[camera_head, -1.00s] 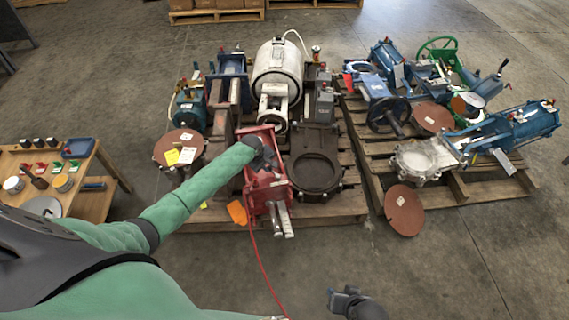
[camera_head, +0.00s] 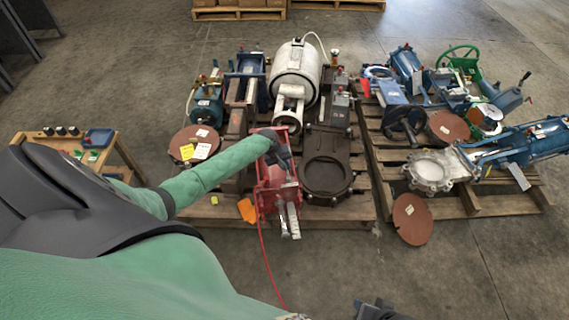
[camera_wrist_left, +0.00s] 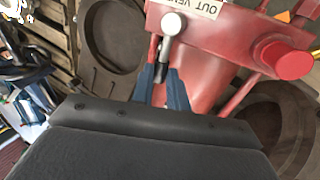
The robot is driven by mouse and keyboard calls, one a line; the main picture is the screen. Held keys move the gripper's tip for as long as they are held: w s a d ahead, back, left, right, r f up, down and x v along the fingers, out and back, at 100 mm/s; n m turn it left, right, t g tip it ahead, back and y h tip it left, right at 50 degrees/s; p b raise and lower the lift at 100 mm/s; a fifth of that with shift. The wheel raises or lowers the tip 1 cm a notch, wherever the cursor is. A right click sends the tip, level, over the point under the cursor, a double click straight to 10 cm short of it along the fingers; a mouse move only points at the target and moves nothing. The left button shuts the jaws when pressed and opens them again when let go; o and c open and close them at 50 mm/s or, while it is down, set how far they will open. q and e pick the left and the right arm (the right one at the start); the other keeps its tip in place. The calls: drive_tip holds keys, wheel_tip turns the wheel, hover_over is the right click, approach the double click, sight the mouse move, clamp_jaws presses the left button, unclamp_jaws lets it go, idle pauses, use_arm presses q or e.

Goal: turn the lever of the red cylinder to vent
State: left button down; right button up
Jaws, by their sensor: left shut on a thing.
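The red cylinder (camera_head: 265,198) stands at the front of the left pallet, with two pale rods toward me. My left gripper (camera_head: 281,158) is at its upper part, but the fingers are hard to make out in the head view. In the left wrist view, my left gripper (camera_wrist_left: 162,88) has its two blue-grey fingers shut on the lever (camera_wrist_left: 171,27), a metal piece with a rounded end. A white label (camera_wrist_left: 190,8) reading "OUT VEN…", upside down and cut off, lies beside it on the red body. My right gripper (camera_head: 375,309) is dark, at the bottom edge, partly cut off.
A white tank (camera_head: 299,72) and blue valves crowd the pallet behind. A dark gate valve (camera_head: 327,165) stands close to the right. An orange tag (camera_head: 247,210) and a red cord (camera_head: 265,255) are at the front. A bench (camera_head: 127,160) stands left.

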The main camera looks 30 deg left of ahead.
idle(0.3)
use_arm(q)
drive_tip(key=c, duration=1.4)
unclamp_jaws()
drive_tip(key=shift+o, duration=0.2)
drive_tip(key=v, duration=0.7)
drive_tip(key=shift+r, duration=0.35)
drive_tip(key=shift+a, duration=0.1)
